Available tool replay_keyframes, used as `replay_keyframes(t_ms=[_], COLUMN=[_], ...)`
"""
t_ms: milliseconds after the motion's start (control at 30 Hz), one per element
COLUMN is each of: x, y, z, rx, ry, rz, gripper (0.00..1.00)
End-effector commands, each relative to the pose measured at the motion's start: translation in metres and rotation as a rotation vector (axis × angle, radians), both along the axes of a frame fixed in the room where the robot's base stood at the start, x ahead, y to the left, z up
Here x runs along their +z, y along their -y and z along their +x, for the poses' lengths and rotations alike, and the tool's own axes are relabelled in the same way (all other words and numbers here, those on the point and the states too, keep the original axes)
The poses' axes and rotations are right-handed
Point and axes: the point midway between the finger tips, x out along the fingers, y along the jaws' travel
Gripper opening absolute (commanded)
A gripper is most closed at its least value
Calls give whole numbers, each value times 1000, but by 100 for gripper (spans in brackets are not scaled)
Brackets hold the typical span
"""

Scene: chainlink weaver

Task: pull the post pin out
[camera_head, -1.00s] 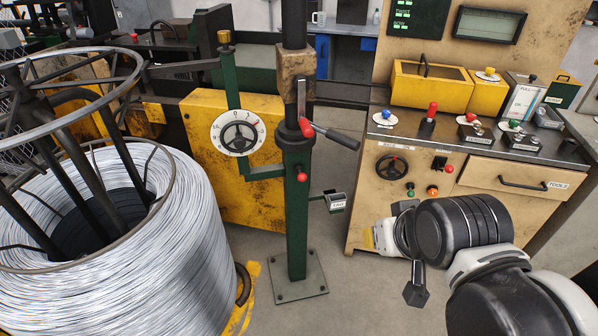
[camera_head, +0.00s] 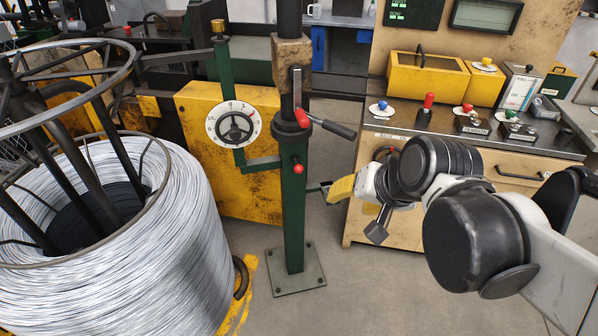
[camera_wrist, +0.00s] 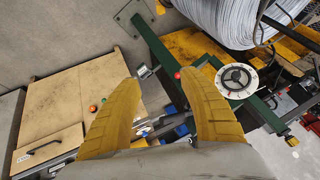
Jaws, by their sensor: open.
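The green post (camera_head: 294,225) stands upright on a bolted base plate. A small red ball knob (camera_head: 298,169), which looks like the post pin, sticks out of its front below the black collar. In the wrist view the red knob (camera_wrist: 178,75) shows close beside the right fingertip, not between the fingers. My gripper (camera_head: 340,188) is right of the post and slightly lower than the knob, apart from it in the head view. Its yellow fingers are spread wide and empty in the wrist view (camera_wrist: 156,80). The far finger is mostly hidden in the head view.
A white dial (camera_head: 233,125) and green arm are left of the post. A large wire coil (camera_head: 120,250) fills the left. The control cabinet (camera_head: 480,160) stands behind my arm.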

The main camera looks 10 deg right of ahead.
Motion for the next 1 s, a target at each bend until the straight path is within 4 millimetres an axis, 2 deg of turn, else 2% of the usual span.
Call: replay_keyframes(t_ms=[33,167,333,467,600,800,1000], x=[-5,-14,-37,-62,-97,-159,-214], y=[-5,-19,-30,-31,-26,-8,12], z=[23,77,149,199,246,293,308], rx=[-60,-218,-407,-538,-659,-794,-859], ry=[-15,-65,-152,-235,-344,-535,-730], rz=[94,355,694,950,1225,1604,1900], gripper=[50,50,50,50,50,50,50])
